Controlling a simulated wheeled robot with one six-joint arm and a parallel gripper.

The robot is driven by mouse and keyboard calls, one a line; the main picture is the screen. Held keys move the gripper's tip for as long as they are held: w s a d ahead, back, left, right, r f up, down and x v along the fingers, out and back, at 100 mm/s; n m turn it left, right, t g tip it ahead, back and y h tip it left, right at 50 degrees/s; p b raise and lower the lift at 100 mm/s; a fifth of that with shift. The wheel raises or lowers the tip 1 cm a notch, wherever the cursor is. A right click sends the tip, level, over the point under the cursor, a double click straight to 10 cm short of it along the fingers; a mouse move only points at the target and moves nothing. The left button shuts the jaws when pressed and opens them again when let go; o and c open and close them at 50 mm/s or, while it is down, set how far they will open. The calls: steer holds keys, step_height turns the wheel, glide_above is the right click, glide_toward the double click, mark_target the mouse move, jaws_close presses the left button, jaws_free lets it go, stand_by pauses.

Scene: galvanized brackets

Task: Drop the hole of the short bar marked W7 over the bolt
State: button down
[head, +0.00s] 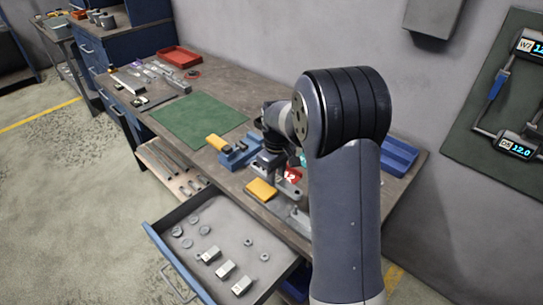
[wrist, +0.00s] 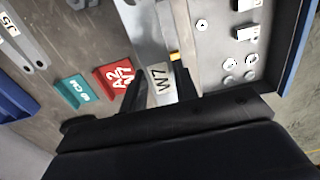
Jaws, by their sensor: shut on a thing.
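The short bar marked W7 (wrist: 160,79) is a pale metal piece with dark lettering, seen in the wrist view between my fingers. My gripper (wrist: 160,92) is shut on it. In the head view my gripper (head: 270,163) is over the near part of the bench, beside the blue vise, and my arm covers much of that area. The bar's hole cannot be made out. I cannot pick out the bolt in either view. A small yellow piece (wrist: 174,57) shows just beyond the bar.
An open drawer (head: 162,232) holds loose nuts, washers and small blocks. A red marker (wrist: 117,78) and a teal marker (wrist: 72,90) stand beside the gripper. A blue vise (head: 238,154) and a yellow block (head: 260,190) are close by. The green mat (head: 200,121) is clear.

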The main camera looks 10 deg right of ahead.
steer(key=shift+w, duration=0.15)
steer(key=shift+f+b, duration=0.3)
steer(key=shift+b, duration=0.05)
steer(key=shift+f+b, duration=1.3)
steer(key=shift+f, duration=0.5)
steer(key=shift+f+b, duration=1.35)
steer(key=shift+f, duration=0.65)
steer(key=c, duration=1)
jaws_free()
step_height(320, 180, up, 11)
steer(key=shift+f+b, duration=0.1)
steer(key=shift+b, duration=0.2)
